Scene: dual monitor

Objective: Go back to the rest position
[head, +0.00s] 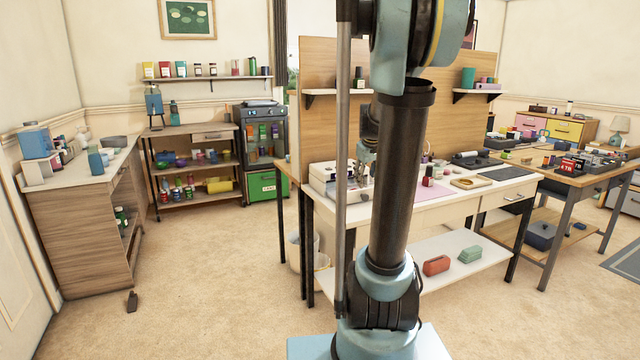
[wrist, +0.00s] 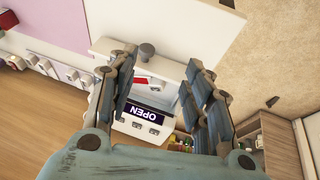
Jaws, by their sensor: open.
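My gripper (wrist: 160,72) is open in the wrist view, its two jointed fingers spread apart with nothing held between them. Behind the gap a white box-shaped thing with a dark "OPEN" sign (wrist: 145,103) shows, apart from the fingers as far as I can tell. In the head view my arm rises through the middle of the picture. Part of my wrist shows behind it, above the white desk (head: 455,192), and my fingers are mostly hidden there.
A white machine (head: 322,178) stands on the desk's left end. A red box (head: 436,265) and a green box (head: 470,254) lie on its lower shelf. A long counter (head: 85,205) stands at left, a cluttered wooden table (head: 570,178) at right. Carpet is open at front left.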

